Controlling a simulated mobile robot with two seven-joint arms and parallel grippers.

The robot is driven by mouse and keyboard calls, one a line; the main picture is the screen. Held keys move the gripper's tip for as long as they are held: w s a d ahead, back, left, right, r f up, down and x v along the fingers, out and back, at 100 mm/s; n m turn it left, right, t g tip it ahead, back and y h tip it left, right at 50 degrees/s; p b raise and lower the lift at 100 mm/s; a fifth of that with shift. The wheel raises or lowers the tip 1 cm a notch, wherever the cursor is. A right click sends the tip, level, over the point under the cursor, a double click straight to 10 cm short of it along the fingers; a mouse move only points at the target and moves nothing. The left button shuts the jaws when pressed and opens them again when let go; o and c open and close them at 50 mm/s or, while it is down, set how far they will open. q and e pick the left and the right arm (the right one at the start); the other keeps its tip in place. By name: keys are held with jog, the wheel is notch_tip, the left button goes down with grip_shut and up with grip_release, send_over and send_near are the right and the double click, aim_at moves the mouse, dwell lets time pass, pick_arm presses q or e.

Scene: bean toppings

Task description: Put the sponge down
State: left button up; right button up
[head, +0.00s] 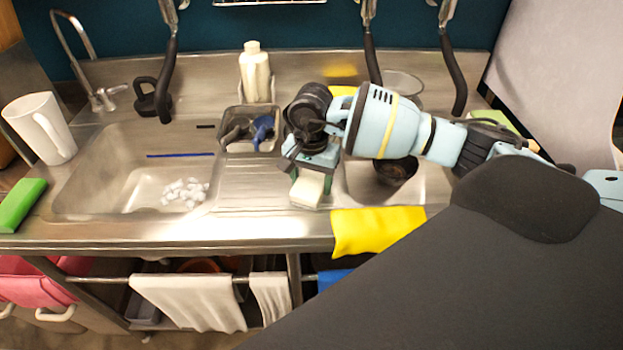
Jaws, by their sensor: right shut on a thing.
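My right gripper (310,178) comes in from the right, pointing down over the steel counter between the two sinks. My left gripper is not in view.
A large sink (110,185) with white pieces in it lies left, a smaller sink (360,185) right. A small basin (247,146) holds utensils. A white bottle (255,75), white pitcher (42,125), green block (20,205) and yellow cloth (375,230) stand around.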

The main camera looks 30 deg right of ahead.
aim_at(311, 181)
jog(key=o, duration=0.9)
jog(key=shift+f, duration=0.15)
jog(key=shift+r, duration=0.25)
notch_tip(311, 181, up, 12)
jog(key=shift+f, duration=0.1)
